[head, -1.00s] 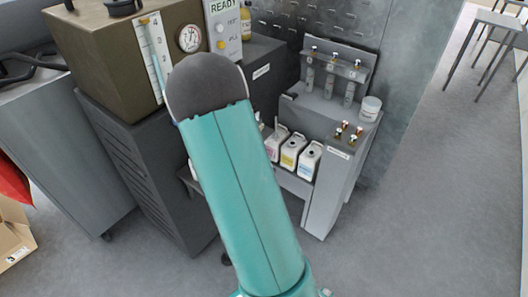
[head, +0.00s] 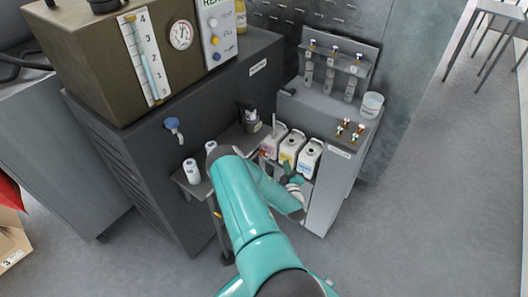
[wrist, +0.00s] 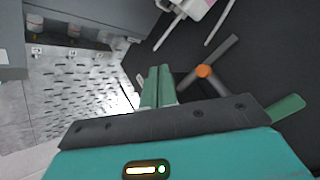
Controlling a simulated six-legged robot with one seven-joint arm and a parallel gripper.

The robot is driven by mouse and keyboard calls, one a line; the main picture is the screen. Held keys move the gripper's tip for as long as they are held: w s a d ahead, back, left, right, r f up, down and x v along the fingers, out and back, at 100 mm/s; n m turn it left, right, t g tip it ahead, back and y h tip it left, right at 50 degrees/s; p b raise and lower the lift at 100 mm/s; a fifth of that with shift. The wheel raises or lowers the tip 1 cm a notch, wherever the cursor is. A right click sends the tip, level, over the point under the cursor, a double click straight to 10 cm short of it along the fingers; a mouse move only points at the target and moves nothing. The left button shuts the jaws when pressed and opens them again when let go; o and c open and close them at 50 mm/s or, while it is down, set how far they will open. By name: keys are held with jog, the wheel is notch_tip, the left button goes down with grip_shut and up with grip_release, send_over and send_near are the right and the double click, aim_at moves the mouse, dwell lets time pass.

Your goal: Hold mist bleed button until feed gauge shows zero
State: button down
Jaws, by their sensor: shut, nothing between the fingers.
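A round white gauge (head: 181,35) with a dark rim is on the brown tank at upper left; its reading is too small to tell. I cannot tell which control is the mist bleed button. My gripper (head: 293,180) is low in front of the white jugs, well below and right of that panel. In the wrist view its green fingers (wrist: 158,85) are together and empty. An orange round part (wrist: 204,71) on a dark bar shows just right of them.
A blue-handled tap (head: 172,124) projects from the dark cabinet. White jugs (head: 291,146) stand under the grey bench. A low shelf with white cups (head: 191,171) and a dark bottle (head: 249,114) sits beside them. Brass fittings (head: 355,130) stand on the bench. Open floor lies right.

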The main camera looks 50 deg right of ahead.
aim_at(263, 153)
jog(key=w+f, duration=0.1)
jog(key=w, duration=0.7)
jog(key=shift+a+n+t, duration=0.3)
jog(key=shift+a, duration=0.15)
jog(key=shift+w, duration=0.2)
dwell(2.0)
jog(key=shift+w, duration=0.3)
jog(key=shift+w+a, duration=0.1)
jog(key=shift+w, duration=0.45)
dwell(1.4)
jog(key=shift+s, duration=0.15)
dwell(1.2)
jog(key=shift+s, duration=0.8)
